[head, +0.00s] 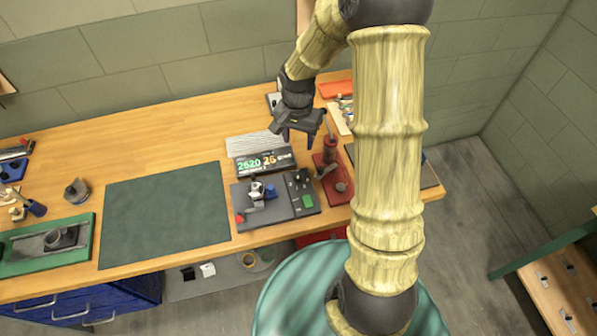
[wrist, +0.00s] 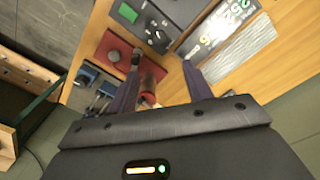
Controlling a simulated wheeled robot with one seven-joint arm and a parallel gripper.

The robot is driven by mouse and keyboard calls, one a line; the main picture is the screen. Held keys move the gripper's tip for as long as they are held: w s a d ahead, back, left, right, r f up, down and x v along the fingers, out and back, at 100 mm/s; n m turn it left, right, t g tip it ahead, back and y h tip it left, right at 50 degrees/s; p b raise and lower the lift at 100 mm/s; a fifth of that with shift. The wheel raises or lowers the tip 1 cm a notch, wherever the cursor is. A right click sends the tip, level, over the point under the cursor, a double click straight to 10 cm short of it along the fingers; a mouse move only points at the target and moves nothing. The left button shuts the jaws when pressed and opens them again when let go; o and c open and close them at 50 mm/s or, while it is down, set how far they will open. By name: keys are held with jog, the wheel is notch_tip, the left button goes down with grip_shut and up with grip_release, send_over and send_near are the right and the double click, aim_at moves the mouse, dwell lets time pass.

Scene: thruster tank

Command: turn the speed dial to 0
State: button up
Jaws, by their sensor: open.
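In the wrist view the box (wrist: 178,12) shows a dial with a white mark (wrist: 159,35). I cannot read its labels or tell which dial is the speed dial. A display (head: 264,161) behind the box shows green and orange digits. My gripper (head: 298,138) is open and empty, above and behind the box, apart from the dials. Its two fingers (wrist: 160,64) point toward the box's edge in the wrist view.
A thruster-like part (head: 258,191) is on the dark base at left. A green mat (head: 165,213) lies further left, clear.

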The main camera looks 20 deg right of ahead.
aim_at(298, 175)
notch_tip(298, 175, down, 17)
jog(key=p, duration=0.3)
jog(key=shift+r, duration=0.2)
jog(key=shift+c, duration=0.4)
jog(key=c, duration=0.9)
